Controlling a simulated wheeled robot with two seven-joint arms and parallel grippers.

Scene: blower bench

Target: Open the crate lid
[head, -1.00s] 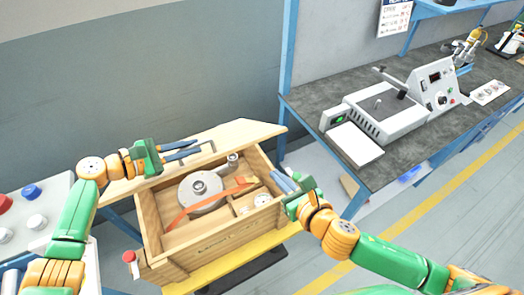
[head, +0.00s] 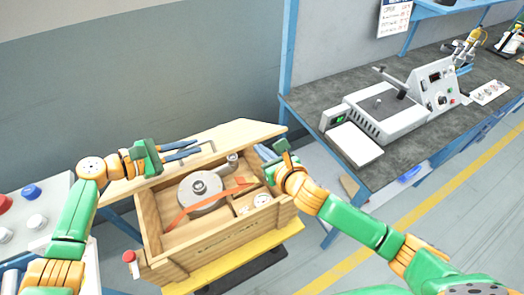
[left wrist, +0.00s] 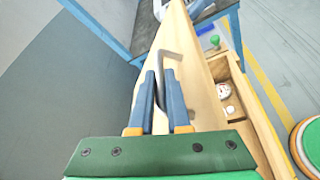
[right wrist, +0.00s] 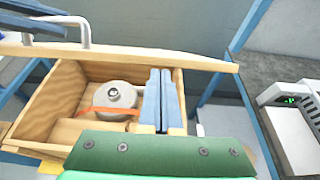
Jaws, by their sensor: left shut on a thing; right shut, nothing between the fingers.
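The pale wooden crate lid (head: 240,133) stands raised along the back of the open crate (head: 205,250). It also shows in the right wrist view (right wrist: 200,60). My left gripper (head: 205,147) is shut on the lid's metal handle (left wrist: 183,57), which shows between its fingers in the left wrist view. My right gripper (head: 263,150) is shut and empty by the crate's back right corner, close to the lid's right end. I cannot tell whether it touches the lid. Inside the crate lie a round grey blower part (head: 200,192) and an orange strap (head: 225,192).
The crate rests on a yellow stand (head: 245,257). A dark workbench (head: 310,105) with a grey machine (head: 385,110) is at the right. A panel with red and blue buttons (head: 20,225) is at the left. A wall stands behind the crate.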

